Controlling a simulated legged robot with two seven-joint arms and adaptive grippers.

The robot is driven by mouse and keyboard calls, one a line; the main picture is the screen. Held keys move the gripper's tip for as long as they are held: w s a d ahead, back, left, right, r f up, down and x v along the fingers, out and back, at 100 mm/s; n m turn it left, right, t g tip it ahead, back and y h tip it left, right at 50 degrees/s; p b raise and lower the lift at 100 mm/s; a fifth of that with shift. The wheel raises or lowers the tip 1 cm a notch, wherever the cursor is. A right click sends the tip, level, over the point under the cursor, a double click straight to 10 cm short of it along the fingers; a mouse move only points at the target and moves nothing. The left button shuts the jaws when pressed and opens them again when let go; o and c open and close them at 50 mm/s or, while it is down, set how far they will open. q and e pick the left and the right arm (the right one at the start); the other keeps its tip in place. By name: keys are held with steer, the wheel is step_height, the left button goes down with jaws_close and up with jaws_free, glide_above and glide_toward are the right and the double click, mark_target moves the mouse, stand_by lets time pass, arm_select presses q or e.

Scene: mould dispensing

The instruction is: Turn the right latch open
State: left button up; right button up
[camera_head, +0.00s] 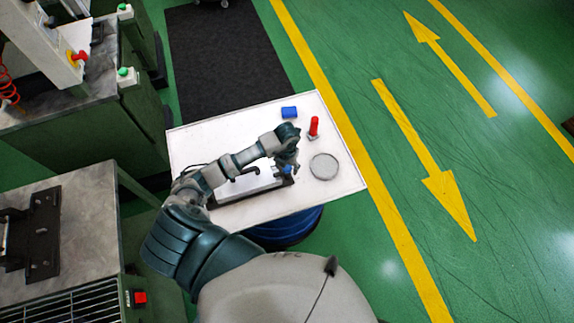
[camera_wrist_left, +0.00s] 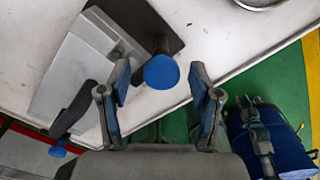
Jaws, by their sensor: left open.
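The silver mould (camera_head: 243,188) lies on the white table and also shows in the left wrist view (camera_wrist_left: 78,68). At its right end a dark plate (camera_wrist_left: 140,22) carries the right latch, whose round blue knob (camera_wrist_left: 161,72) faces the wrist camera. The knob also shows small in the head view (camera_head: 287,170). My left gripper (camera_wrist_left: 160,92) is open, its two blue-padded fingers on either side of the knob in the picture; I cannot tell if they touch it. A dark latch arm (camera_wrist_left: 75,108) with another blue knob (camera_wrist_left: 57,151) is at lower left. My right gripper is not in view.
On the white table (camera_head: 222,122) are a blue block (camera_head: 289,112), a red object (camera_head: 314,125) and a round grey dish (camera_head: 324,166), right of the mould. A blue drum (camera_head: 285,228) stands below the table's near edge. Machines and a grey bench (camera_head: 80,200) are at left.

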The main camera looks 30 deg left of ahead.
arm_select(q)
steer(key=shift+c, duration=0.9)
steer(key=shift+d, duration=0.1)
steer(key=c, duration=1)
steer(key=shift+o, duration=0.2)
